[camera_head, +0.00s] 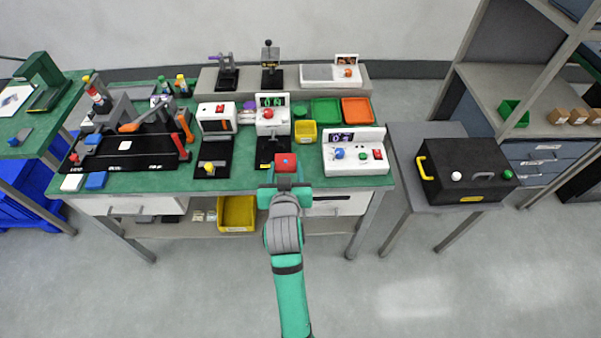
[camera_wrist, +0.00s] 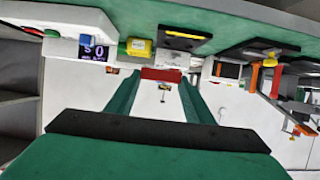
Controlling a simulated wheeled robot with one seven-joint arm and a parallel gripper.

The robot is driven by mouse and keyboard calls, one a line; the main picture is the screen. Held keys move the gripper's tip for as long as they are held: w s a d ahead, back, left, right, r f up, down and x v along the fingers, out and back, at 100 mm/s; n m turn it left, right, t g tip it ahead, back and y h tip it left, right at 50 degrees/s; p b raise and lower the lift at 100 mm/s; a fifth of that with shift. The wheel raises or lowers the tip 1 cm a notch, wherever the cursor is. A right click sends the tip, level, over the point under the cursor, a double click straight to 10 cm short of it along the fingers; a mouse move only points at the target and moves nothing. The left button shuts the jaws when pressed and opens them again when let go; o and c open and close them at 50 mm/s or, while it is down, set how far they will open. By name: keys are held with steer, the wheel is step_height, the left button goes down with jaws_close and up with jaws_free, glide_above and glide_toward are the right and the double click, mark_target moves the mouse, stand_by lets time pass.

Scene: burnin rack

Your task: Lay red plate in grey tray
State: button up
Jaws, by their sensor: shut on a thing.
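My gripper (camera_head: 285,183) is over the front edge of the green workbench, shut on the red plate (camera_head: 286,162). The red plate also shows in the wrist view (camera_wrist: 161,75), between the two green fingertips at the far end of the jaws. In the head view its broad face is partly seen, with a small blue spot on it. I cannot make out a grey tray for certain. A pale flat tray-like piece (camera_head: 316,73) lies on the raised grey shelf at the back.
A white console (camera_head: 355,154) stands right of my gripper, and a device with a green display (camera_head: 272,115) stands behind it. Green (camera_head: 326,111) and orange (camera_head: 357,111) trays and a yellow bin (camera_head: 305,132) lie farther back. A black case (camera_head: 466,170) sits on the right table.

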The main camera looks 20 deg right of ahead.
steer(key=w+d+f, duration=0.1)
steer(key=d+f, duration=0.1)
steer(key=w+d+f, duration=0.1)
steer(key=d+f, duration=0.1)
steer(key=w+d+f, duration=0.1)
steer(key=d+f, duration=0.1)
steer(key=shift+w+f, duration=0.15)
steer(key=shift+w, duration=0.1)
steer(key=shift+s+d+f, duration=0.1)
steer(key=shift+d+f, duration=0.25)
steer(key=shift+d, duration=0.05)
steer(key=shift+a+f, duration=0.15)
steer(key=shift+f, duration=1.4)
steer(key=shift+f, duration=0.1)
steer(key=o, duration=1.1)
